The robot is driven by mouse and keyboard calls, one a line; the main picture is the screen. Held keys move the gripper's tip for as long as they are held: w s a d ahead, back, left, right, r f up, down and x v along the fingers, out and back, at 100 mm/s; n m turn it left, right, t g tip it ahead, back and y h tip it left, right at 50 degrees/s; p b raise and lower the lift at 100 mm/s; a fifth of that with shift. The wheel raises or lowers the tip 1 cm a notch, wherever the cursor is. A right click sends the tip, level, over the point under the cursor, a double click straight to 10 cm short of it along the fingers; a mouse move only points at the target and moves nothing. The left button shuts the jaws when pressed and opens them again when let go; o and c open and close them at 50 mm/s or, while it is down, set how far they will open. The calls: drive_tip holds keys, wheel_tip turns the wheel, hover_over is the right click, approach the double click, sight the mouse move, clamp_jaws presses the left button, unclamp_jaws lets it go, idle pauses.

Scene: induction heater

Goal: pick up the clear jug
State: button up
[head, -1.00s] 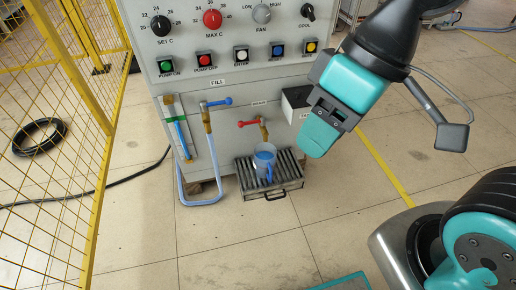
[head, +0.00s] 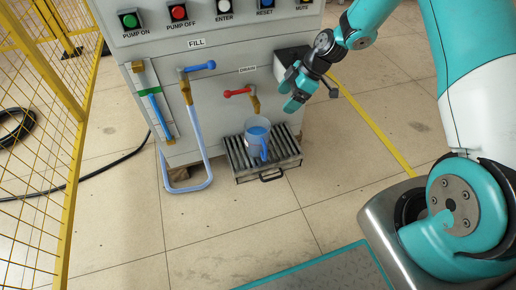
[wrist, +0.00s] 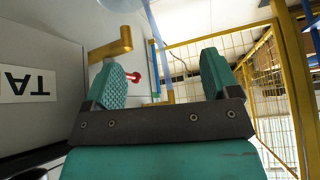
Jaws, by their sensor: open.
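The clear jug (head: 257,138) stands upright on the slatted drain grate (head: 284,163) in front of the machine. It has a blue handle on its front right side and what looks like blue liquid inside. My gripper (head: 292,102) is open and empty, above and to the right of the jug, close to the machine's front. In the wrist view, the two teal pads of my gripper (wrist: 164,82) are apart with nothing between them.
The red drain valve (head: 238,92) sticks out above the jug. The blue fill valve (head: 200,67) and a clear hose (head: 198,140) are to its left. A dark-topped box (head: 291,57) juts out behind my gripper. A yellow mesh fence (head: 40,130) stands at left. The floor in front is clear.

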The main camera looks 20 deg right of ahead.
approach(261, 142)
drive_tip(key=b+x, duration=0.6)
drive_tip(key=x, duration=0.3)
drive_tip(key=shift+a+r+n, duration=0.2)
drive_tip(key=shift+a+n, duration=0.1)
drive_tip(key=shift+w, duration=0.15)
drive_tip(key=shift+c, duration=0.2)
clamp_jaws()
idle(0.8)
